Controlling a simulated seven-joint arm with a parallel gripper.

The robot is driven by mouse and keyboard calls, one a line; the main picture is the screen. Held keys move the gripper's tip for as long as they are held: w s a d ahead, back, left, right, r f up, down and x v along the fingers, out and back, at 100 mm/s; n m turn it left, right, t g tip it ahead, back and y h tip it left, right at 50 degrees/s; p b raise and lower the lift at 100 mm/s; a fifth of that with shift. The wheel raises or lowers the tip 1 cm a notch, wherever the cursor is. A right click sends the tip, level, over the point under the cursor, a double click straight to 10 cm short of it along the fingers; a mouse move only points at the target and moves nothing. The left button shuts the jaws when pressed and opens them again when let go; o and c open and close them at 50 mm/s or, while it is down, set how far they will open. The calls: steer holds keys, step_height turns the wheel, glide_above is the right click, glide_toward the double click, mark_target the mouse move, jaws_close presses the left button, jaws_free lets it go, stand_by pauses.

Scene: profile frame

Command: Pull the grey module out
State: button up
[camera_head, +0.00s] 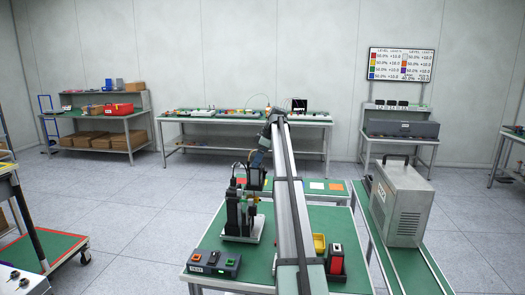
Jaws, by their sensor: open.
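A black upright fixture (236,214) stands on a white base plate (243,237) on the green-topped table (274,250). My gripper (254,186) is dark and small in view, beside the upper part of this fixture. Its jaws are open. I cannot tell whether they surround or touch anything. I cannot single out the grey module for sure; it is small or hidden among the dark parts of the fixture and gripper. A long pale beam crosses the table and hides part of its middle.
A control box (214,263) with orange and green buttons lies at the table's front left. A yellow bin (319,244) and a black holder with a red block (335,259) stand right of the beam. A grey machine (402,205) stands on a bench farther right.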

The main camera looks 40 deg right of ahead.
steer(key=shift+x, duration=2.55)
steer(key=shift+c, duration=0.2)
steer(key=c, duration=0.8)
steer(key=shift+r, duration=1.1)
steer(key=shift+r, duration=1.4)
